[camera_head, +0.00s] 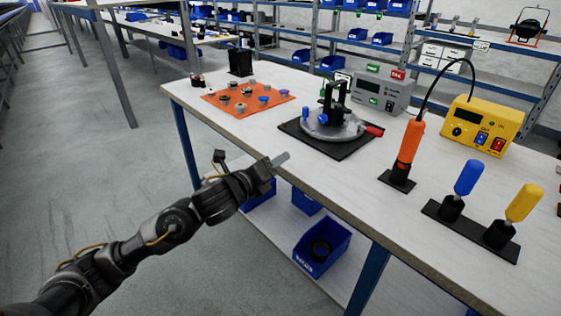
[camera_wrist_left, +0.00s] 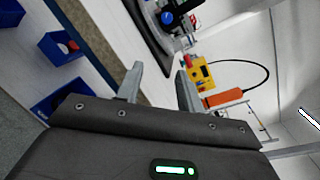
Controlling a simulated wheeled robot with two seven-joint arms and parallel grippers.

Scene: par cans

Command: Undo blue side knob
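The blue side knob (camera_head: 306,115) sits at the left side of a round grey fixture (camera_head: 330,127) with black upright parts, which stands on a black mat (camera_head: 343,153). A red handle (camera_head: 374,130) sticks out at the fixture's right. In the left wrist view the blue knob (camera_wrist_left: 167,18) shows near the top, beyond the fingers. My left gripper (camera_head: 282,160) is off the table's near edge, in front of and left of the fixture, apart from it. In the wrist view its two fingers (camera_wrist_left: 160,82) are spread with nothing between them. My right gripper is not in view.
An orange mat (camera_head: 222,109) with several small parts lies at the table's left. An orange tool (camera_head: 410,145), blue-handled (camera_head: 467,178) and yellow-handled drivers (camera_head: 523,203) stand right. Grey (camera_head: 383,92) and yellow units (camera_head: 480,125) are behind. Blue bins (camera_head: 322,247) sit below the tabletop.

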